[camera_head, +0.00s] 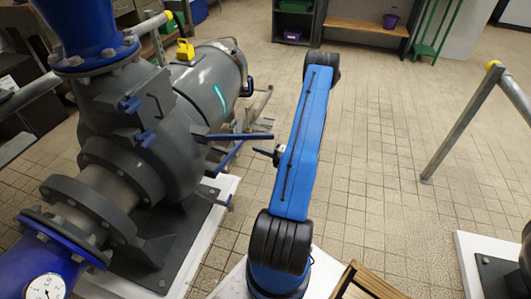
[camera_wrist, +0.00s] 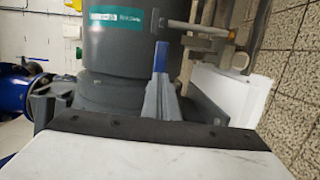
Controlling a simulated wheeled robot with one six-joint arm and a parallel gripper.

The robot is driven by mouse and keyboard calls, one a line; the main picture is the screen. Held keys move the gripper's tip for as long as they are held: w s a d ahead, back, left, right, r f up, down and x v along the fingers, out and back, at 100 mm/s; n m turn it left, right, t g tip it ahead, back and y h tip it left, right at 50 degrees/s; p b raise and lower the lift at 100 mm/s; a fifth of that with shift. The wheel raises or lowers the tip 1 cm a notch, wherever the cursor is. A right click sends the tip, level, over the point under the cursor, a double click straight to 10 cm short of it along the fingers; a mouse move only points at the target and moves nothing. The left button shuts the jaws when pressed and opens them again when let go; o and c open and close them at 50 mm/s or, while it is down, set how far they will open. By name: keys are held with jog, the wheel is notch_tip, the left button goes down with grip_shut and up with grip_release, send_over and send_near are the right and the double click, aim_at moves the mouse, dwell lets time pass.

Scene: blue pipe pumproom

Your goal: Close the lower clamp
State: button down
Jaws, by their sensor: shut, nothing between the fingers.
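Two blue clamp levers stick out at the right side of the grey pump and motor unit in the head view. The upper lever (camera_head: 240,136) lies nearly level; the lower lever (camera_head: 224,160) slants down to the left. I cannot tell how far either clamp is closed. In the wrist view one blue lever on a grey body (camera_wrist: 160,58) stands just beyond my gripper (camera_wrist: 158,132), whose pale body and dark front edge fill the bottom. My gripper is shut and empty; its fingertips are hard to make out. Contact with the lever cannot be told.
The grey motor (camera_head: 212,85) with a teal label stands on a pale plinth (camera_head: 222,190). A grey rail (camera_head: 460,125) and another plinth (camera_head: 478,252) are at the right. A wooden slatted piece (camera_head: 365,285) is near the front. Tiled floor between is clear.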

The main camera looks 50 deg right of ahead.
aim_at(243, 142)
jog(key=shift+x, duration=3)
jog(key=shift+w+a+n+g+y, duration=0.1)
jog(key=shift+w+n+g+y, duration=0.1)
jog(key=shift+w+n+y, duration=0.35)
jog(key=shift+w+n+g+y, duration=0.25)
jog(key=shift+w+y, duration=0.4)
jog(key=shift+w, duration=0.35)
jog(key=shift+s, duration=0.1)
jog(key=v, duration=1.3)
jog(key=shift+s, duration=0.4)
jog(key=shift+f, duration=0.1)
